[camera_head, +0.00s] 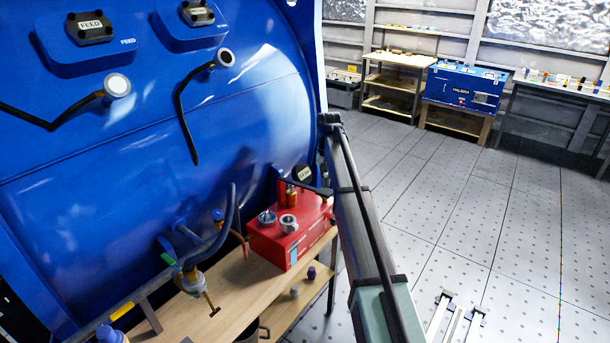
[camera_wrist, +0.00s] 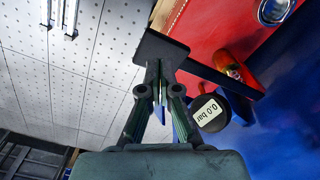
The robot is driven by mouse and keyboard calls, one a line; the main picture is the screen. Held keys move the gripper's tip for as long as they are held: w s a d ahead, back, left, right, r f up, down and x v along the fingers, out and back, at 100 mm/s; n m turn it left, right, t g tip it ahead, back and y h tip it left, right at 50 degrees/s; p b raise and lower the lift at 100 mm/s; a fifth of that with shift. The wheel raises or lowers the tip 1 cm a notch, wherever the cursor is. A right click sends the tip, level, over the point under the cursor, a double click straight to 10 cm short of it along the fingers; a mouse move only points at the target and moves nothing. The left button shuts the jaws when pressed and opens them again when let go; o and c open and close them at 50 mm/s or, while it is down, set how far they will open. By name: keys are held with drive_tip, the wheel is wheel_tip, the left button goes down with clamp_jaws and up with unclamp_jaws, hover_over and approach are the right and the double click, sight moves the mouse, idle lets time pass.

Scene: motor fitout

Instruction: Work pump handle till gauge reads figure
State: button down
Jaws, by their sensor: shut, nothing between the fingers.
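The red pump box (camera_head: 285,240) sits on a wooden bench in the head view, and its red side (camera_wrist: 220,28) fills the top right of the wrist view. Its black handle (camera_head: 310,187) runs right until my arm hides it. In the wrist view the handle (camera_wrist: 215,76) ends in a wide black plate (camera_wrist: 158,47). My gripper (camera_wrist: 158,72) is shut and empty, its tips at that plate; I cannot tell whether they touch. The round black gauge (camera_wrist: 210,114) reads 0.0 bar, seen upside down. It shows small in the head view (camera_head: 303,173).
A large blue machine (camera_head: 240,110) stands close behind the bench (camera_head: 190,310). A valve with a hose (camera_head: 195,280) is left of the pump. Open perforated floor (camera_head: 480,220) lies to the right. A blue case (camera_head: 463,87) and shelves (camera_head: 395,80) stand at the back.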

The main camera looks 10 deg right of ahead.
sight(323, 192)
drive_tip(key=shift+w+a+f+b, duration=0.1)
drive_tip(key=shift+f+b, duration=0.3)
drive_tip(key=shift+f, duration=0.95)
drive_tip(key=shift+w+a+f+b, duration=0.15)
drive_tip(key=shift+f+b, duration=0.2)
drive_tip(key=shift+f, duration=1)
drive_tip(key=shift+w+a+f+b, duration=0.1)
drive_tip(key=shift+f+b, duration=0.3)
drive_tip(key=shift+f, duration=0.95)
drive_tip(key=shift+s+d+r+p, duration=0.1)
drive_tip(key=shift+r+p, duration=0.6)
drive_tip(key=shift+r, duration=0.7)
drive_tip(key=shift+s+d+r+p, duration=0.15)
drive_tip(key=shift+r+p, duration=0.5)
drive_tip(key=shift+r, duration=0.7)
drive_tip(key=shift+s+d+r+p, duration=0.1)
drive_tip(key=shift+r+p, duration=0.6)
drive_tip(key=shift+r, duration=0.7)
drive_tip(key=shift+f, duration=0.15)
